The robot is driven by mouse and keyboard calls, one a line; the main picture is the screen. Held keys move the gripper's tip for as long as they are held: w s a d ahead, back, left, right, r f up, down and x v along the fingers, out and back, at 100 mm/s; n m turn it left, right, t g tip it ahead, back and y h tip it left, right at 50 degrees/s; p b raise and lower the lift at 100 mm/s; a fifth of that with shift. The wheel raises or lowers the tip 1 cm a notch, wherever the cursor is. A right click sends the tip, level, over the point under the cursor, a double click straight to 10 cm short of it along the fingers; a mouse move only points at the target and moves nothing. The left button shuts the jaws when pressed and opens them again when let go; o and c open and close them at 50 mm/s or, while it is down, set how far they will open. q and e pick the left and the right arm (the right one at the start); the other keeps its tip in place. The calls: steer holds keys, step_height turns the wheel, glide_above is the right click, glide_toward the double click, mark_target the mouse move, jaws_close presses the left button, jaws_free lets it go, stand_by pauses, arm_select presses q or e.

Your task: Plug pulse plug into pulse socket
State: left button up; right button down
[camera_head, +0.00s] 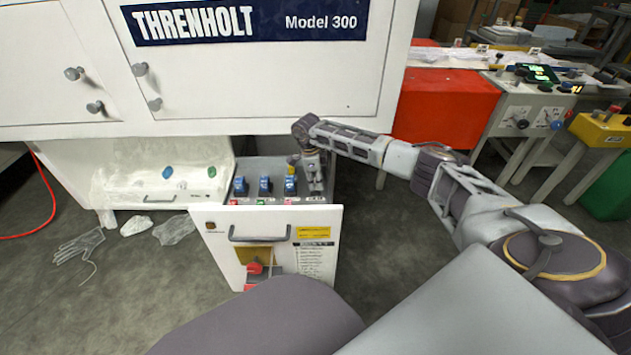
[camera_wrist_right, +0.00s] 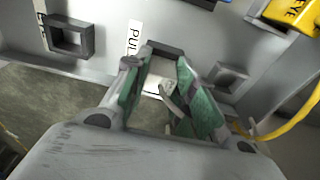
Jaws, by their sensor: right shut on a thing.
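My right gripper (camera_head: 316,178) reaches down at the right end of the open grey drawer with the white front (camera_head: 265,248). In the right wrist view its green-padded fingers (camera_wrist_right: 160,103) are shut on a pale grey piece (camera_wrist_right: 158,84), most likely the pulse plug, largely hidden between them. Just beyond the fingertips is a dark square socket frame (camera_wrist_right: 166,49) beside a label (camera_wrist_right: 134,38) starting "PUL", the pulse socket. The piece lines up with this frame; I cannot tell whether it is inside. My left gripper is not in view.
Other square sockets (camera_wrist_right: 70,38) flank it, one at right (camera_wrist_right: 228,77). A yellow plug marked "EYE" (camera_wrist_right: 291,12) with a yellow cable (camera_wrist_right: 284,125) is close on the right. Blue plugs (camera_head: 265,185) line the drawer. The white cabinet (camera_head: 250,75) overhangs behind.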

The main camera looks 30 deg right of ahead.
stand_by(0.3)
steer(key=c, duration=1.1)
jaws_free()
steer(key=shift+r, duration=0.1)
step_height(320, 180, up, 12)
steer(key=a, duration=0.1)
steer(key=shift+w+a, duration=0.15)
steer(key=shift+w, duration=0.25)
steer(key=shift+f, duration=0.2)
